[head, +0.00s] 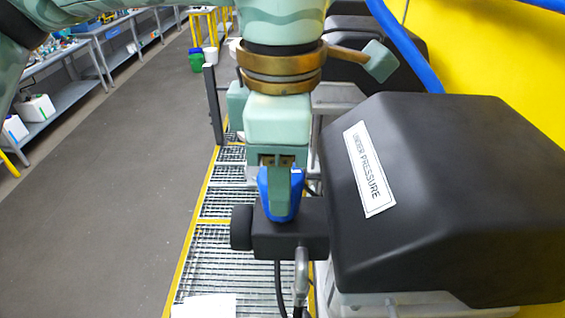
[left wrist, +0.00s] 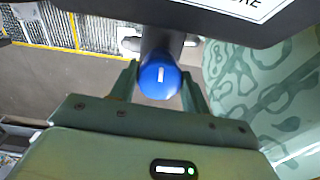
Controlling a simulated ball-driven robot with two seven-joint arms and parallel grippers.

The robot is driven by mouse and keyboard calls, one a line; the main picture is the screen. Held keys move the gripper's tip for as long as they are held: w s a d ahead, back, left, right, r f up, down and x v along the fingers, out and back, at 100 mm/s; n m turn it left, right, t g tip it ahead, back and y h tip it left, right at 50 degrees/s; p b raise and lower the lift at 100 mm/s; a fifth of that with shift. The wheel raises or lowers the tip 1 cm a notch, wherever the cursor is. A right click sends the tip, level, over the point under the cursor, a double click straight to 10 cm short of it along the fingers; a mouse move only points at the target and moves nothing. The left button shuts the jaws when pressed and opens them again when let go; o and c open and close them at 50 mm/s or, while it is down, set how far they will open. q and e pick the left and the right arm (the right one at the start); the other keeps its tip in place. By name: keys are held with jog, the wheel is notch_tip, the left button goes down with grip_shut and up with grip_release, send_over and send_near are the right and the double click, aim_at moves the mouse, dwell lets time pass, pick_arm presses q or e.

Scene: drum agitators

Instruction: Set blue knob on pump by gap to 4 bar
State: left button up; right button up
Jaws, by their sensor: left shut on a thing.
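The blue knob (head: 264,195) sits on a black valve block (head: 290,238) at the left side of the black pump housing. My left gripper (head: 277,192) comes down from above in the head view and is shut on the knob. In the left wrist view the round blue knob (left wrist: 159,77) shows a short white mark on its face, and the two green fingers of my left gripper (left wrist: 160,85) are on either side of it. I can read no pressure scale or number. My right gripper is not in view.
The black pump housing (head: 440,190) with an "UNDER PRESSURE" label (head: 368,170) fills the right. A yellow-edged metal grating (head: 215,260) runs below. Workbenches (head: 75,60) stand at the far left, with open grey floor (head: 120,180) between. A blue hose (head: 408,45) hangs at upper right.

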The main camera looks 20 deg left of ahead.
pick_arm(q)
jog(key=shift+r+m, duration=0.1)
jog(key=shift+m, duration=0.3)
jog(key=o, duration=0.6)
jog(key=shift+o, duration=0.3)
jog(key=shift+r, duration=0.35)
notch_tip(320, 180, up, 16)
jog(key=shift+f, duration=0.2)
jog(key=shift+a, duration=0.1)
